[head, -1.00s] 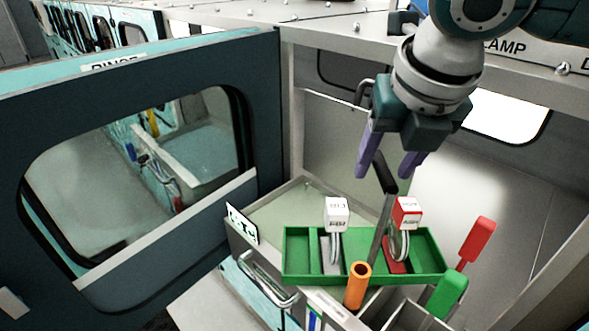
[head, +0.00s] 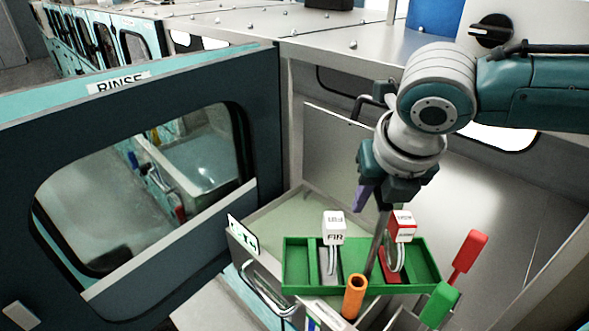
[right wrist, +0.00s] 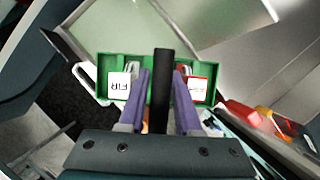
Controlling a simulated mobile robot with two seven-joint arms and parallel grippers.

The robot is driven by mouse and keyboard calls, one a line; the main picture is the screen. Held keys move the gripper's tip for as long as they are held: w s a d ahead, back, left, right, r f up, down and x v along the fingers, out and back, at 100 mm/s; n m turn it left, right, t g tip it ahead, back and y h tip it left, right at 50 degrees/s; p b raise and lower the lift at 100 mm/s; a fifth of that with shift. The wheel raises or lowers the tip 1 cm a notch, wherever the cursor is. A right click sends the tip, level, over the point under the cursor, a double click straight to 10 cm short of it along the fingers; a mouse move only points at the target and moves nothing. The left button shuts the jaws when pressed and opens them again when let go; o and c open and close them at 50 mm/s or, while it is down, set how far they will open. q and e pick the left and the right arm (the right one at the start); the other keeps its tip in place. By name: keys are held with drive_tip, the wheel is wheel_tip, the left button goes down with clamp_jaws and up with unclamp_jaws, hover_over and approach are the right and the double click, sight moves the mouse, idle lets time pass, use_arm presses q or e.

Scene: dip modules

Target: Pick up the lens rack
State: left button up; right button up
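The lens rack appears to be the green compartmented tray (head: 300,287) with a tall metal rod rising from its middle; it also shows in the right wrist view (right wrist: 110,60). A black grip (right wrist: 162,80) tops the rod. My right gripper (head: 374,196) is just above the tray, pointing down, with the grip between its purple fingers. In the right wrist view the fingers (right wrist: 160,100) stand on either side of the grip, with narrow gaps showing. In the head view the far finger is mostly hidden. My left gripper is not in view.
Two white-topped tags on curved handles, one plain (head: 334,222) and one red-edged (head: 402,224), stand in the tray. An open dark door (head: 240,75) stands to the left.

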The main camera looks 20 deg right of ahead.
clamp_jaws()
drive_tip(key=shift+r, duration=0.1)
idle(0.9)
